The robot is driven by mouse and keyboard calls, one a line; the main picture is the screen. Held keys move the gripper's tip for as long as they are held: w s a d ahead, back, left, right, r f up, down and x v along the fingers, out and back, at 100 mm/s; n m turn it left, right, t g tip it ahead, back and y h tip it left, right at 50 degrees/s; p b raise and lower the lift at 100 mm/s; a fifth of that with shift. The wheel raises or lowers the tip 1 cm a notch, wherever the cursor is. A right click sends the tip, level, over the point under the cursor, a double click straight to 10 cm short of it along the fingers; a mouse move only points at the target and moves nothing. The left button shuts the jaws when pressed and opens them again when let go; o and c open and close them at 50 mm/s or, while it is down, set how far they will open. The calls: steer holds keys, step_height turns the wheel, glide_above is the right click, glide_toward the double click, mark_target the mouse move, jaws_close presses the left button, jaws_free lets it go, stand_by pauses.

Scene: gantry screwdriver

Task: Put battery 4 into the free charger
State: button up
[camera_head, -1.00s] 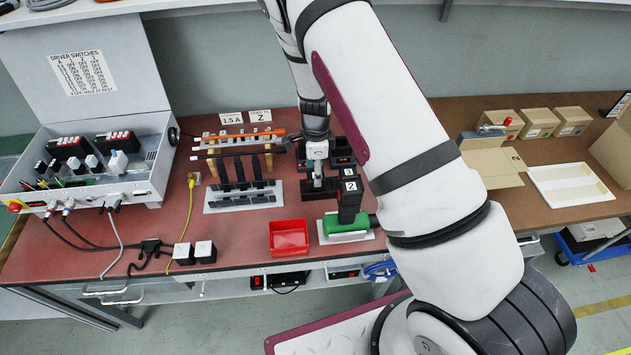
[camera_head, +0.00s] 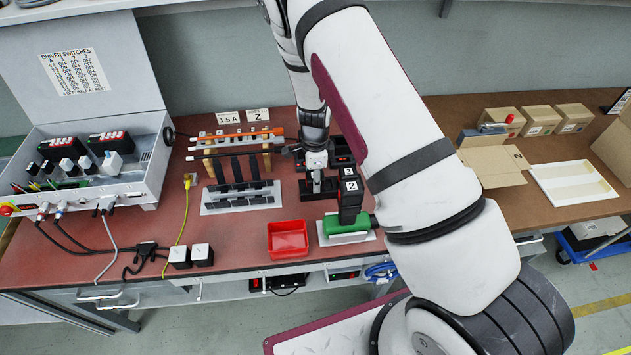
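My gripper (camera_head: 316,181) points down over a black charger (camera_head: 305,190) at the middle of the bench. Its fingers are small and dark here, and I cannot tell whether they are open or hold a battery. More black chargers (camera_head: 343,163) stand behind and to the right, partly hidden by my arm. A black battery marked 2 (camera_head: 350,186) stands upright on the green driver (camera_head: 345,223), right of the gripper. I cannot make out a number 4 on any battery, nor which charger is free.
A red bin (camera_head: 288,239) lies in front of the gripper. A grey rack (camera_head: 240,203) with black slots and an orange-handled rod (camera_head: 248,135) is to the left. Two white-topped black blocks (camera_head: 202,254) stand near the front edge. An open switch case (camera_head: 140,190) fills the far left.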

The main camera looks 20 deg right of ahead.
steer(key=shift+r, duration=0.25)
stand_by(0.3)
steer(key=shift+r+p, duration=0.75)
steer(key=shift+r, duration=2.25)
